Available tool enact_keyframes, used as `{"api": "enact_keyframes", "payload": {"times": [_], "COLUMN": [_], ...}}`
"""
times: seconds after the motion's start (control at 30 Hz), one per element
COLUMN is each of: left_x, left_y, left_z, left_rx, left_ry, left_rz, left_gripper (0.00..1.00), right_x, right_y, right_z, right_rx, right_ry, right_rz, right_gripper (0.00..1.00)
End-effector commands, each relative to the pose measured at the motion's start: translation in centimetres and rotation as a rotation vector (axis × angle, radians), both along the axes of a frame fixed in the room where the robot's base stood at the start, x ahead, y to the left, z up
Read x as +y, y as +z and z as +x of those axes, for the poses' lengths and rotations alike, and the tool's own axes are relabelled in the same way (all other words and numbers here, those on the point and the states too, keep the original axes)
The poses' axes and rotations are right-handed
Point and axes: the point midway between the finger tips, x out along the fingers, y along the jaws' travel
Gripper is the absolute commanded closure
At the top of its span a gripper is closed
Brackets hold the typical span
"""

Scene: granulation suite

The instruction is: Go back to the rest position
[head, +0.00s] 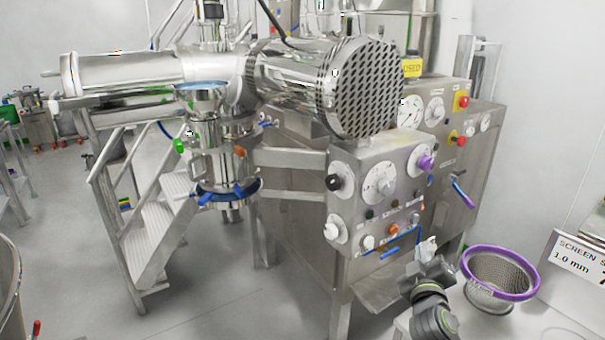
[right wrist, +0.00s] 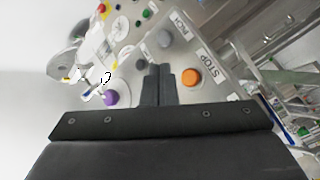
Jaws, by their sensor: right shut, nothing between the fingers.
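My right gripper (head: 428,246) is low at the right of the head view, in front of the lower edge of the control panel (head: 372,161). In the right wrist view its two dark fingers (right wrist: 157,84) are together with nothing between them. Behind them I see the panel face with an orange button (right wrist: 191,77), a purple knob (right wrist: 109,98) and a label reading STOP. Whether the fingertips touch the panel I cannot tell. My left gripper is not in view.
A purple-rimmed mesh screen basket (head: 499,272) stands right of my right arm, near a SCREEN sign (head: 579,262). Blue handles (head: 463,194) stick out from the machine. Metal stairs (head: 152,235) stand at the left. The floor (head: 215,305) at front left is clear.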

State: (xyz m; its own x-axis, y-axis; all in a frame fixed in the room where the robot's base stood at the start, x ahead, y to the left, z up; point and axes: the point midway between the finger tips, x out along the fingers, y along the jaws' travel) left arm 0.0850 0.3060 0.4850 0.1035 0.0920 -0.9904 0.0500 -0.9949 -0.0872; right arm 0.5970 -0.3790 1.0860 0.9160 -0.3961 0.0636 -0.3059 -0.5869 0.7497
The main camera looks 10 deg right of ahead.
Motion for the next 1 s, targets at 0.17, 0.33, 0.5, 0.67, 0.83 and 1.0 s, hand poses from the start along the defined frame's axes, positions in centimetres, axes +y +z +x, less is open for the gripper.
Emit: {"api": "enact_keyframes", "payload": {"times": [0.17,0.33,0.5,0.67,0.83,1.0], "left_x": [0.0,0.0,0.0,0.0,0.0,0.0], "left_y": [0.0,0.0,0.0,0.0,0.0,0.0], "left_z": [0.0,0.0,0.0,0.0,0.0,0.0], "left_rx": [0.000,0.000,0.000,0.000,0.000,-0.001], "left_ry": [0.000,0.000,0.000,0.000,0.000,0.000], "left_rz": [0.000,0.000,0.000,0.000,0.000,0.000], "left_gripper": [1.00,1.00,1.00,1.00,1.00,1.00], "right_x": [-0.5,0.2,2.3,4.4,6.6,7.4], "right_y": [-4.7,-12.3,-16.9,-18.7,-19.4,-21.3], "right_z": [-4.3,-13.6,-22.4,-28.5,-34.0,-35.6], "right_rx": [0.119,0.372,0.604,0.767,0.914,0.987], "right_ry": [-0.055,-0.156,-0.225,-0.263,-0.290,-0.302], "right_rz": [0.144,0.412,0.620,0.746,0.850,0.891], "right_gripper": [1.00,1.00,1.00,1.00,1.00,1.00]}}
